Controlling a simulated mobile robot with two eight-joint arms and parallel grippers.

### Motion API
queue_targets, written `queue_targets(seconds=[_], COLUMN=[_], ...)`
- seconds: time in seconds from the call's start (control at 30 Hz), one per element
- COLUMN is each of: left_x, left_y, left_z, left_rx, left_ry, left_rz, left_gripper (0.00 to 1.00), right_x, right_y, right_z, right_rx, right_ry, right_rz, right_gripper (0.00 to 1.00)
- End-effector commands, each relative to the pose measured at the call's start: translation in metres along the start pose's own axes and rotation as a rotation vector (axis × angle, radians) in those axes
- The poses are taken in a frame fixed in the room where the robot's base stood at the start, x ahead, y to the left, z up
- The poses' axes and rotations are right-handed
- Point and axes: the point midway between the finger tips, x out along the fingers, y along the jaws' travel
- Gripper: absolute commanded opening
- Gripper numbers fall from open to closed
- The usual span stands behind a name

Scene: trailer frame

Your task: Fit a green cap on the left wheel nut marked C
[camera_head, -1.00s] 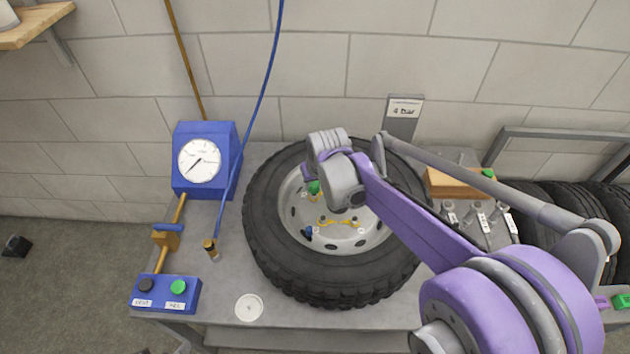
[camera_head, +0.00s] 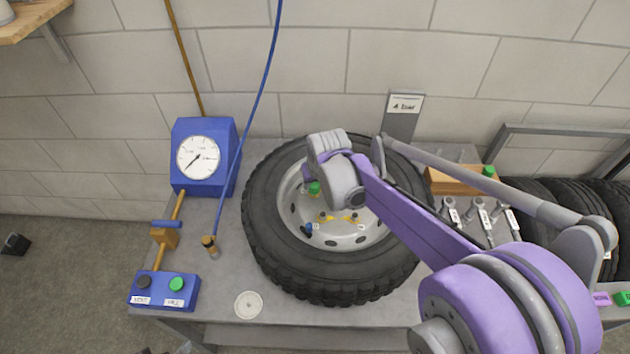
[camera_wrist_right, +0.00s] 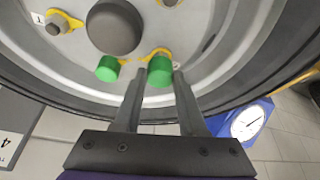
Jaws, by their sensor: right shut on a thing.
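The wheel lies flat on the bench, its pale rim (camera_head: 352,240) facing up with several nuts and yellow pointers (camera_head: 345,218). My right gripper (camera_wrist_right: 160,76) is shut on a green cap (camera_wrist_right: 160,66), seen between its fingertips in the wrist view; the cap also shows in the head view (camera_head: 314,188). It is at the rim's nut circle, by a yellow pointer; whether it sits on a nut is hidden. A second green cap (camera_wrist_right: 108,68) is beside it. A bare nut with a yellow pointer (camera_wrist_right: 56,27) is further left. I cannot read a C. My left gripper is not in view.
A blue gauge box (camera_head: 203,158) and blue hose (camera_head: 250,120) stand left of the tyre (camera_head: 268,250). A wooden block (camera_head: 455,181) with a green cap (camera_head: 488,171) and several tagged tools (camera_head: 482,212) are at right. A white disc (camera_head: 248,304) lies in front.

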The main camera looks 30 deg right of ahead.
Motion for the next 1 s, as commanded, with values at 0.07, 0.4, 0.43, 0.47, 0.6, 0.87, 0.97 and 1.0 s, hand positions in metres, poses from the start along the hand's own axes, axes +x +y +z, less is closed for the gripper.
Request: queue_targets(seconds=[0.07, 0.4, 0.43, 0.47, 0.6, 0.87, 0.97, 1.0], left_x=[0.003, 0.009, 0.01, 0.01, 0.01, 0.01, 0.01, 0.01], left_y=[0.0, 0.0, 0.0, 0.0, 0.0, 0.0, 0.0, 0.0], left_z=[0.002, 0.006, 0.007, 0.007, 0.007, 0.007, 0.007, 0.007], left_rx=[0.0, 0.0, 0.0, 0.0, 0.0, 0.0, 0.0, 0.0], left_ry=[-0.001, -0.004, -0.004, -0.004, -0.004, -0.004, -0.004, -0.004], left_rz=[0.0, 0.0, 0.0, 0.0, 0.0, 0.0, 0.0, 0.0], left_gripper=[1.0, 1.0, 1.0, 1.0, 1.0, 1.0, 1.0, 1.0], right_x=[0.004, 0.014, 0.015, 0.015, 0.015, 0.015, 0.015, 0.015], right_y=[0.0, 0.0, 0.0, 0.0, 0.0, 0.0, 0.0, 0.0], right_z=[0.002, 0.006, 0.006, 0.006, 0.006, 0.006, 0.006, 0.006], right_rx=[0.0, 0.0, 0.0, 0.0, 0.0, 0.0, 0.0, 0.0], right_ry=[0.0, 0.0, 0.0, 0.0, 0.0, 0.0, 0.0, 0.0], right_rz=[0.0, 0.0, 0.0, 0.0, 0.0, 0.0, 0.0, 0.0], right_gripper=[0.0, 0.0, 0.0, 0.0, 0.0, 0.66, 0.75, 0.75])
